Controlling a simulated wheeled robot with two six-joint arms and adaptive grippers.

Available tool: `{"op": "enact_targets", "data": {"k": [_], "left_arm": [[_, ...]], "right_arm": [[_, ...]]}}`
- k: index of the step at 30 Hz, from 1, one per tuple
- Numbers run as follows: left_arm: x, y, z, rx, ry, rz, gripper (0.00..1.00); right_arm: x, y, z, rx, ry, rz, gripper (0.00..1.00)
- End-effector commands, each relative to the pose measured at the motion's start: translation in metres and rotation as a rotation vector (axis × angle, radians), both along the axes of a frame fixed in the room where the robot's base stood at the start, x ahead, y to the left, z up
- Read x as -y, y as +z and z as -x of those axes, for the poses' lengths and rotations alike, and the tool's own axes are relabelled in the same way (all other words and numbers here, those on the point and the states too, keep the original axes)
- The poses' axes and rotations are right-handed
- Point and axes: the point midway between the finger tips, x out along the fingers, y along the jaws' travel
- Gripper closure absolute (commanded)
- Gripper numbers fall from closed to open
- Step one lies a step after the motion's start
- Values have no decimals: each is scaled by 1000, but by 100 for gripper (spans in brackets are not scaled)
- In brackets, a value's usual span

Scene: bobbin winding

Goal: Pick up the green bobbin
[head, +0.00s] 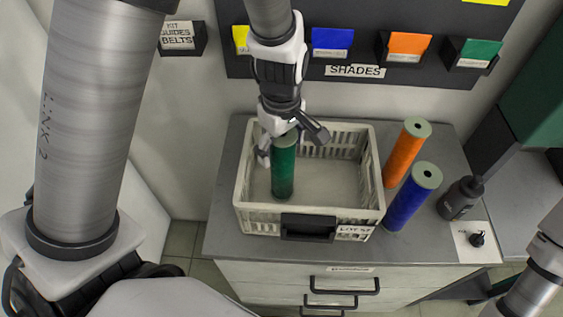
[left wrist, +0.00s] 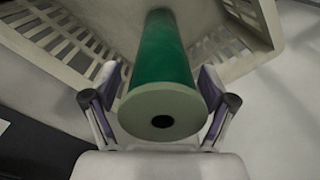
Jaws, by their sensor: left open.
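The green bobbin (head: 284,168) stands upright inside the left part of a pale slatted crate (head: 257,217). My left gripper (head: 290,138) is above the crate, at the bobbin's top, with its fingers spread to either side. In the left wrist view, the green bobbin (left wrist: 163,70) shows its pale end with a dark hole, and the open fingers of my left gripper (left wrist: 160,105) stand on both sides of it. I cannot tell whether either finger touches it. My right gripper is not in view; only part of my right arm shows at the right edge.
An orange bobbin (head: 406,153) and a blue bobbin (head: 411,197) stand right of the crate on the grey cabinet top (head: 345,250). A dark bottle (head: 460,198) and a small black knob on a white card (head: 477,239) are farther right. A dark shade board (head: 290,60) hangs behind.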

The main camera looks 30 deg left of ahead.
Motion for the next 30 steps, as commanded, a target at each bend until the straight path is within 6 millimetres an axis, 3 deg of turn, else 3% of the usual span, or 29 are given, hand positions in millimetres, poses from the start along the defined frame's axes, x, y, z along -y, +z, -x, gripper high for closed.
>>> {"op": "enact_targets", "data": {"k": [1,6,8,16,19,30], "left_arm": [[0,0,0,0,0,0,23],[0,0,0,0,0,0,83],[0,0,0,0,0,0,100],[0,1,0,1,-1,-1,100],[0,11,-1,5,-1,1,100],[0,94,-2,6,-1,2,100]], "right_arm": [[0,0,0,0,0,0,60],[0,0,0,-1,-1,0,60],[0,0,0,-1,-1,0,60],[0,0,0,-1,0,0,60],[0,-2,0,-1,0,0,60],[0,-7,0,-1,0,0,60]]}}
